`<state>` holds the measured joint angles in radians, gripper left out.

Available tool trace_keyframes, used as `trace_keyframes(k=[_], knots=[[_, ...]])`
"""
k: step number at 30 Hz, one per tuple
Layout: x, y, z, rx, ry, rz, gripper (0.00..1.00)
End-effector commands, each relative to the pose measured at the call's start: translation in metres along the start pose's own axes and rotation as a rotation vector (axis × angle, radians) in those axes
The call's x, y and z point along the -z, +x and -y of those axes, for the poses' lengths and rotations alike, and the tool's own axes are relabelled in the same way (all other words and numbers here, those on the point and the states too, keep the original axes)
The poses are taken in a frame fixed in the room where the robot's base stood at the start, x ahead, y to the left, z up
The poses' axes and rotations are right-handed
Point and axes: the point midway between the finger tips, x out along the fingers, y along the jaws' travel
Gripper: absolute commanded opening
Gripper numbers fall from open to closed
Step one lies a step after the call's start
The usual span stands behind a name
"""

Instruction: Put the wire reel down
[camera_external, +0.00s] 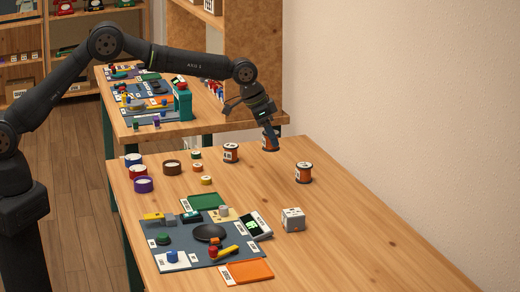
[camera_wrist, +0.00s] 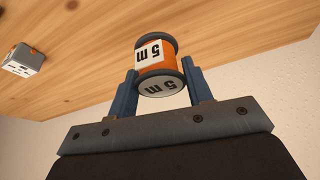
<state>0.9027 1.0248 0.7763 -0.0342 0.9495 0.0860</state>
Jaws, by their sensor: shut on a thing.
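A wire reel (camera_external: 270,143) with an orange body and dark ends is held by my gripper (camera_external: 269,126) near the far edge of the front table. In the wrist view the reel (camera_wrist: 157,56) sits between the two blue fingers of my gripper (camera_wrist: 160,78), its "5 m" labels showing. The fingers are shut on its sides. Whether its base touches the table cannot be told. Two similar reels stand upright on the table, one (camera_external: 231,153) left of the held reel and one (camera_external: 303,173) to its right and nearer the camera.
Several tape rolls (camera_external: 143,185) and small coloured rings lie at the table's left. A white block (camera_external: 292,219) stands near the middle, beside a grey mat (camera_external: 196,252) with tools and trays. A second table (camera_external: 200,130) stands behind.

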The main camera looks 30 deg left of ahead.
Motion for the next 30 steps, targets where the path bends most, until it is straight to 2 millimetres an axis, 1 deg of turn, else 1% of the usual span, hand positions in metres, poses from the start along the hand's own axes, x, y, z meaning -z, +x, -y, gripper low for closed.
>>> trace_keyframes(k=[2,5,8,15,20,23,25,30], knots=[[-0.004,-0.006,-0.008,0.0,0.002,-0.002,0.21],[-0.015,-0.014,-0.018,0.0,0.003,0.0,0.21],[-0.032,-0.023,-0.03,0.0,0.004,-0.001,0.21],[-0.079,-0.043,-0.055,-0.003,0.007,-0.003,0.21],[-0.1,-0.049,-0.063,-0.004,0.007,-0.002,0.21],[-0.104,-0.048,-0.06,-0.003,0.006,-0.002,0.21],[-0.105,-0.042,-0.052,-0.003,0.006,-0.001,0.21],[-0.101,-0.015,-0.017,-0.002,0.002,0.0,0.21]])
